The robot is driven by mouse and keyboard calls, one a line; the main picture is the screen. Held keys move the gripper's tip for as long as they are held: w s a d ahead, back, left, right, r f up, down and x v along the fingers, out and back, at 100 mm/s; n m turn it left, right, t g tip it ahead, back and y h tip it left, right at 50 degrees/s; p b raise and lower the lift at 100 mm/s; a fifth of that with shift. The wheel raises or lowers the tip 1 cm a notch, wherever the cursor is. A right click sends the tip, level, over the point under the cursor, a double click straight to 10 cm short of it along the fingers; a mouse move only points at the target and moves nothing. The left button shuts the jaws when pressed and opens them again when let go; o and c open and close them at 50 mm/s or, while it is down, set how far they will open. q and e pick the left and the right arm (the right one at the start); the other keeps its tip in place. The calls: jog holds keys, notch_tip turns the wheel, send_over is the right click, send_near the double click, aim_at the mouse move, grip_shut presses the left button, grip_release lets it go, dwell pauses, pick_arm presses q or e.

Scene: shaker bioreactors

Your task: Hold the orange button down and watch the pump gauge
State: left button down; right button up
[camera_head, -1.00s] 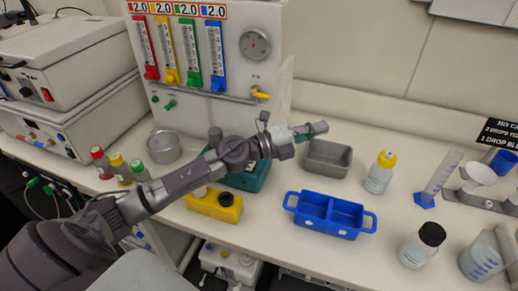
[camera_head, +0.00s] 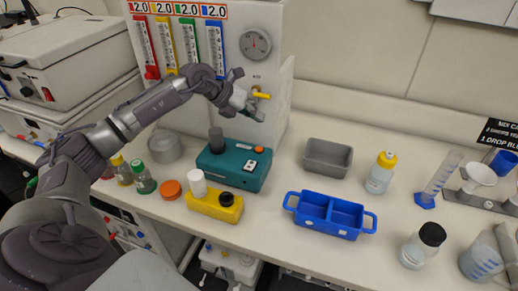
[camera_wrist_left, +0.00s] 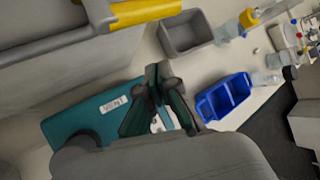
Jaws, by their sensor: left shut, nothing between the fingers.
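The teal pump box (camera_head: 215,172) stands on the bench below the gauge panel. Its orange button (camera_head: 259,150) is on top at the right. A round dial gauge (camera_head: 255,43) is on the upright panel; its reading is too small to tell. My left gripper (camera_head: 252,112) is shut and empty, raised above and behind the box, in front of the panel by the yellow valve handle (camera_head: 262,95). In the left wrist view, my gripper (camera_wrist_left: 160,75) covers part of the teal box (camera_wrist_left: 70,126), and the button is not visible there. My right gripper is not in view.
A yellow block (camera_head: 215,211) with a white cylinder stands in front of the teal box. A grey tray (camera_head: 328,170) and a blue two-part caddy (camera_head: 328,233) are to the right. Bottles stand on both sides. Free bench lies between the teal box and the grey tray.

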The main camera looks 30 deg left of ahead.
pick_arm(q)
jog(key=shift+f, duration=0.1)
jog(key=b, duration=0.6)
send_over(257, 149)
notch_tip(257, 149, down, 8)
jog(key=shift+r, duration=0.2)
jog(key=shift+f, duration=0.5)
jog(key=shift+f, duration=0.15)
dwell(0.4)
jog(key=shift+f+b, duration=0.3)
jog(key=shift+b, duration=0.05)
